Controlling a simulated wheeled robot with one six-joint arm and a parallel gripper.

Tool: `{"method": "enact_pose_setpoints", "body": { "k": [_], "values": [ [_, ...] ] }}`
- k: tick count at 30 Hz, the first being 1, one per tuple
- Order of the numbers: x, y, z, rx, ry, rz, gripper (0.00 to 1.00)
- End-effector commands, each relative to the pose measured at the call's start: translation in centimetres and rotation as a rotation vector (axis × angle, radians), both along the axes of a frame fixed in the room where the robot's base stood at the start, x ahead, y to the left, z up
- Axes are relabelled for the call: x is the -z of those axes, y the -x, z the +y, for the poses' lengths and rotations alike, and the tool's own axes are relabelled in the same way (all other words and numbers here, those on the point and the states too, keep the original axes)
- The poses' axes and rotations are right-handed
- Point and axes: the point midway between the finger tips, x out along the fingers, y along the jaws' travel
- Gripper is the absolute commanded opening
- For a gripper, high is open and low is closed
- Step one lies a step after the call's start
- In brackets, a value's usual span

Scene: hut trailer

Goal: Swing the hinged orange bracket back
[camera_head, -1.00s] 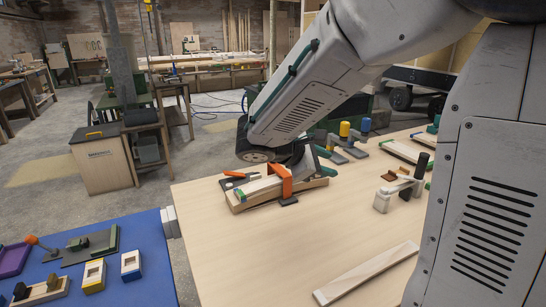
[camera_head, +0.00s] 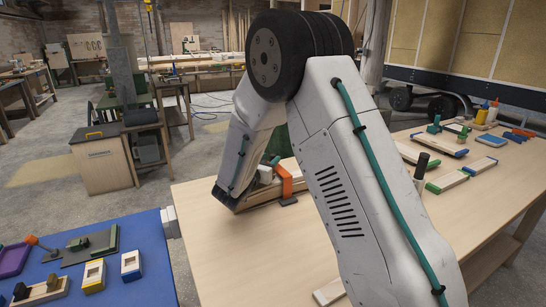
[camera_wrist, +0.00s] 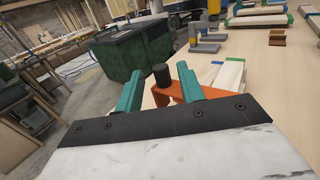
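The orange bracket (camera_head: 285,180) stands on a wooden block (camera_head: 259,209) near the bench's left end, partly behind my arm. In the wrist view the bracket (camera_wrist: 172,95) runs just beyond and between my gripper's teal fingers. A dark upright cylinder (camera_wrist: 161,74) shows between the fingertips; it appears to be at the bracket's left end. My gripper (camera_wrist: 159,84) is open, its two fingers well apart on either side of the cylinder. I cannot tell whether either finger touches anything.
Wooden pieces and small blocks (camera_head: 448,181) lie on the right of the pale bench (camera_head: 221,254). A blue table (camera_head: 146,281) with fixtures is at the lower left.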

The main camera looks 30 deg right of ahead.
Motion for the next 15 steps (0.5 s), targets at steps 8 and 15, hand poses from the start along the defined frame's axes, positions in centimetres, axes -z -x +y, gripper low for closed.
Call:
{"method": "enact_pose_setpoints", "body": {
  "k": [8, 15],
  "values": [
    [0.0, -1.9, -2.7, 0.001, 0.001, 0.001, 0.39],
    [0.0, -2.1, -3.0, 0.0, 0.0, 0.0, 0.39]
  ]
}}
